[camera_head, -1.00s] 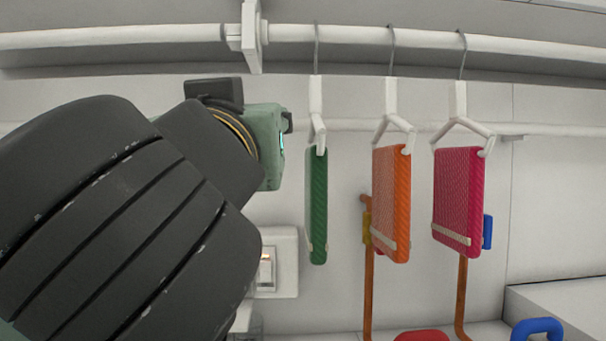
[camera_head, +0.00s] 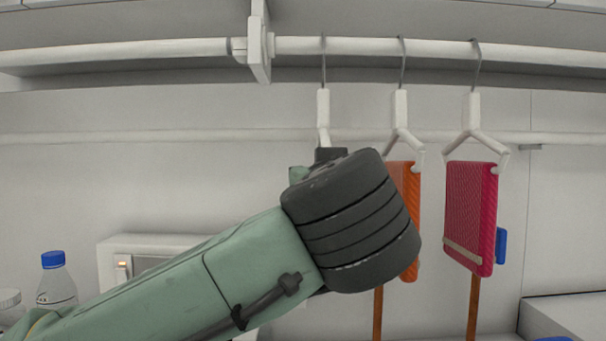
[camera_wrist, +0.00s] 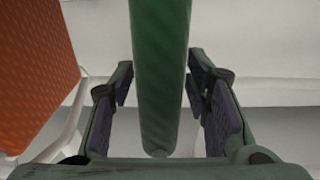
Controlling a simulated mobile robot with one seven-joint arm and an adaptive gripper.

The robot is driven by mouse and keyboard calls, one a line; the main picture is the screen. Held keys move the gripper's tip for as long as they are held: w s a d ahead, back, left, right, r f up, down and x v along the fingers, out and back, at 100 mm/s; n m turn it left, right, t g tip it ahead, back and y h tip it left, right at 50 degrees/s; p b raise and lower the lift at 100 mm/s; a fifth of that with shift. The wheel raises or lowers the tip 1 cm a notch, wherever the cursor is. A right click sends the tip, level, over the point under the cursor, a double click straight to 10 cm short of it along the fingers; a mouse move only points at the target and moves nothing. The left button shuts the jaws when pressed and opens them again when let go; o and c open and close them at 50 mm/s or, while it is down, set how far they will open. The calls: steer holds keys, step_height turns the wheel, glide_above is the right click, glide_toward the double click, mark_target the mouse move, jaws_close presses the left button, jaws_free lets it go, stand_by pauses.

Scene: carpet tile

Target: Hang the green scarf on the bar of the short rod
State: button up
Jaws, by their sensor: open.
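The green scarf (camera_wrist: 162,115) hangs folded, between the two fingers of my open gripper (camera_wrist: 160,80) in the wrist view. Gaps show on both sides, so the fingers are not closed on it. In the head view my arm hides the scarf and my gripper; the scarf's white hanger (camera_head: 323,108) shows above my wrist. Its hook is over the right section of the front rod (camera_head: 360,46), right of a white bracket (camera_head: 259,45). The left rod section (camera_head: 120,52) is bare. I cannot tell from its visible length which section is the short rod.
An orange scarf (camera_head: 408,195) and a pink scarf (camera_head: 470,205) hang close by on the right. A second rail (camera_head: 200,136) runs behind. A blue-capped bottle (camera_head: 56,285) and a wall box (camera_head: 120,248) are lower left.

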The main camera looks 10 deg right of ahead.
steer(key=shift+w+d, duration=0.1)
steer(key=shift+w, duration=0.5)
steer(key=shift+c, duration=0.5)
jaws_close()
steer(key=shift+r, duration=0.1)
